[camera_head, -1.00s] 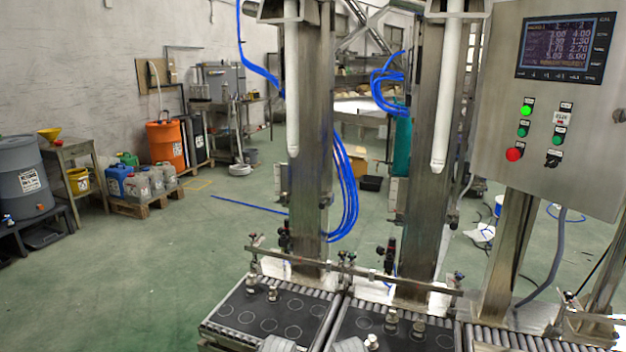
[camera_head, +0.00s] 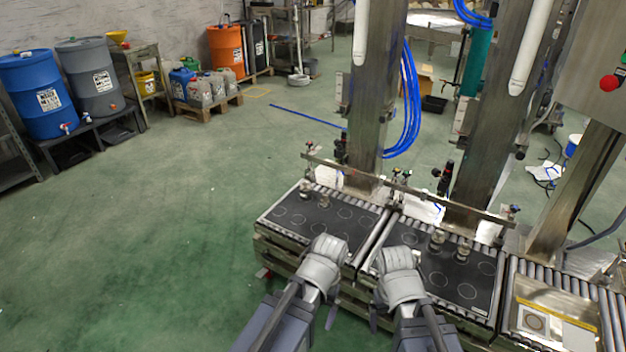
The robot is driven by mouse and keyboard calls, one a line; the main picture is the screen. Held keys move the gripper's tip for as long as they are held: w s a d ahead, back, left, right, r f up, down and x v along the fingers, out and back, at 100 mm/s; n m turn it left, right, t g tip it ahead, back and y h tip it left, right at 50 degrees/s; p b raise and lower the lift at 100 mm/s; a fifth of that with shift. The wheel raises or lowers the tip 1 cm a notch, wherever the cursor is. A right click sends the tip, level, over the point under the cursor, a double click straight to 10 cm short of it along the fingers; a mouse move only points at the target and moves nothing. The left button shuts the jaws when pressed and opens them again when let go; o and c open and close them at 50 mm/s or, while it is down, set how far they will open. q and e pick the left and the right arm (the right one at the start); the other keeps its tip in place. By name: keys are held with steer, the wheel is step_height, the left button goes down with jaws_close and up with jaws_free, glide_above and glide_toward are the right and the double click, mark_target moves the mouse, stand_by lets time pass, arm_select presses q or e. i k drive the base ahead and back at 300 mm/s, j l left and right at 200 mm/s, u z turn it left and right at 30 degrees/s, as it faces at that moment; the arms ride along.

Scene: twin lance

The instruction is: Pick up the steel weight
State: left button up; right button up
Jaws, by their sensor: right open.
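Small steel weights stand on two black mats with pale circle outlines. Two of them (camera_head: 306,189) (camera_head: 325,200) are at the back of the left mat (camera_head: 292,221). Two more (camera_head: 438,240) (camera_head: 463,252) stand on the right mat (camera_head: 437,290). Which one is the task's weight I cannot tell. My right gripper (camera_head: 395,262) is open, over the left edge of the right mat, left of its weights and apart from them. My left gripper (camera_head: 327,246) is over the front of the left mat; its fingers are seen from behind and their gap is hidden.
A metal rail (camera_head: 410,190) runs behind the mats, with steel posts and blue hoses beyond. At the right, a roller conveyor carries a tray (camera_head: 568,338). Blue (camera_head: 38,95) and grey drums stand far left. The green floor (camera_head: 170,220) at left is clear.

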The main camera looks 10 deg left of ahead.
mark_target(305, 189)
steer(key=i+j+z, duration=0.2)
steer(key=i+j, duration=0.15)
steer(key=i+j+z, duration=0.2)
steer(key=i+j, duration=0.2)
steer(key=i+j+z, duration=0.2)
steer(key=j, duration=0.25)
steer(key=i+j+z, duration=0.2)
steer(key=i+j, duration=0.2)
steer(key=j, duration=0.15)
